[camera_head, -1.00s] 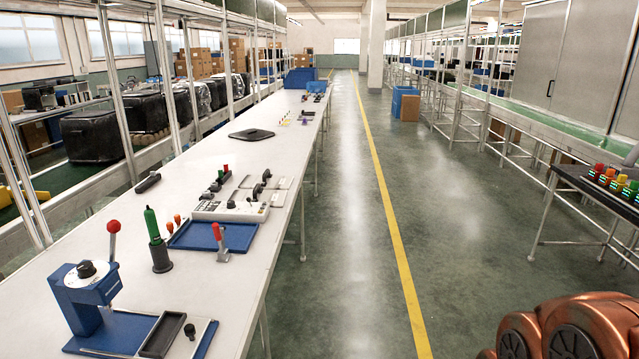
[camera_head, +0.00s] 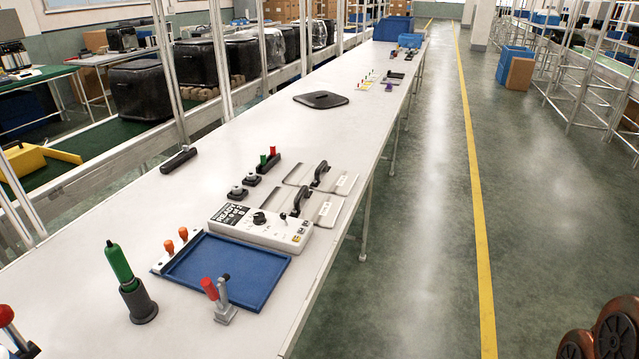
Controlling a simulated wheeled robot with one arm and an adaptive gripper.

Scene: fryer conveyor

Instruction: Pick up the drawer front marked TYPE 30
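Two flat grey plates with upright black handles lie side by side on the long white table, behind the white control box. They look like the drawer fronts. The farther plate (camera_head: 345,184) and the nearer plate (camera_head: 328,212) each have a small pale label, too small to read, so I cannot tell which is marked TYPE 30. The control box partly hides the nearer plate. My gripper is not in view.
The control box (camera_head: 262,228) and a blue tray (camera_head: 225,270) are in front of the plates. Clamps, a green-handled tool (camera_head: 120,265) and small knobs stand nearby. Open floor lies to the right.

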